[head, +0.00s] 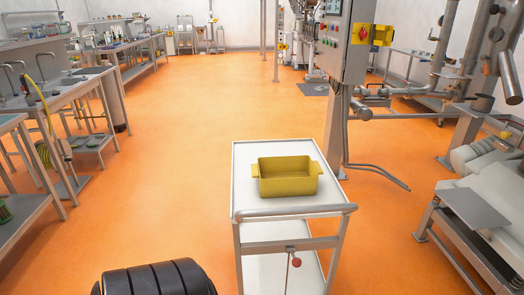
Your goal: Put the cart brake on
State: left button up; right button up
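The cart (245,180) is a white two-shelf trolley standing in the lower middle of the head view. Its grey push handle (300,211) runs across the end nearest me. Below the handle, a lever with a red knob (296,262) shows at the near end, in front of the lower shelf. It looks like the brake control, but I cannot tell whether it is on or off. The cart's wheels are out of the picture. Neither of my grippers is in view.
A yellow bin (287,178) sits on the cart's top shelf. A control cabinet on a post (337,130) stands close behind the cart, to the right. Benches (75,95) line the left, and machinery (490,185) stands at right. Orange floor (175,150) is clear left of the cart.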

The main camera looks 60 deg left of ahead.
aim_at(296, 262)
jog(key=u, duration=1.55)
